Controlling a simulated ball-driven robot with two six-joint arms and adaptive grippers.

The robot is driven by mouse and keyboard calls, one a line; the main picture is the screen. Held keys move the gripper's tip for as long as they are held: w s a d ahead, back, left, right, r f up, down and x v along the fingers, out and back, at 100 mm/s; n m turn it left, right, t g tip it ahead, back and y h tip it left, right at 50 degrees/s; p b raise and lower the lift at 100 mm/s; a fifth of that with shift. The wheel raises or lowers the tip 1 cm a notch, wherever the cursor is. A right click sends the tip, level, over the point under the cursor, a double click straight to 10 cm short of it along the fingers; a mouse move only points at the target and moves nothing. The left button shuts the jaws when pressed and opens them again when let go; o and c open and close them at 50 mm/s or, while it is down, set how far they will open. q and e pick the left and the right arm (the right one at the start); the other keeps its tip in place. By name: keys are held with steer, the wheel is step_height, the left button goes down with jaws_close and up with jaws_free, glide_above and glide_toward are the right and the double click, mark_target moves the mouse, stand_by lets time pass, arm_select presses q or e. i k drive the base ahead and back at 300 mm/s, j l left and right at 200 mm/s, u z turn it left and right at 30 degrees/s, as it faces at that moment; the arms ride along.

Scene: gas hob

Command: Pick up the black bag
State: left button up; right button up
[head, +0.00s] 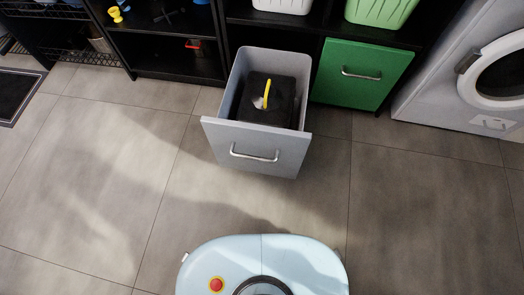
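The black bag (258,113) sits inside an open grey drawer (241,148) that is pulled out from the shelving. A yellow strip (267,93), with a small grey-white patch beside it, shows on top of the bag. The bag's lower part is hidden by the drawer front. Neither of my grippers shows in the head view.
A green drawer (345,88) beside the grey one is closed. A washing machine (487,89) stands at the right. Black shelves (168,57) with small items are at the upper left. The tiled floor (110,175) before the drawer is clear. A dark mat (15,93) lies far left.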

mark_target(267, 108)
steer(key=i+l+u, duration=0.1)
steer(key=u, duration=0.3)
steer(key=i+l+u, duration=0.1)
steer(key=l+u, duration=0.2)
steer(key=u, duration=0.15)
steer(key=l+u, duration=0.2)
steer(key=u, duration=0.2)
steer(key=i, duration=0.05)
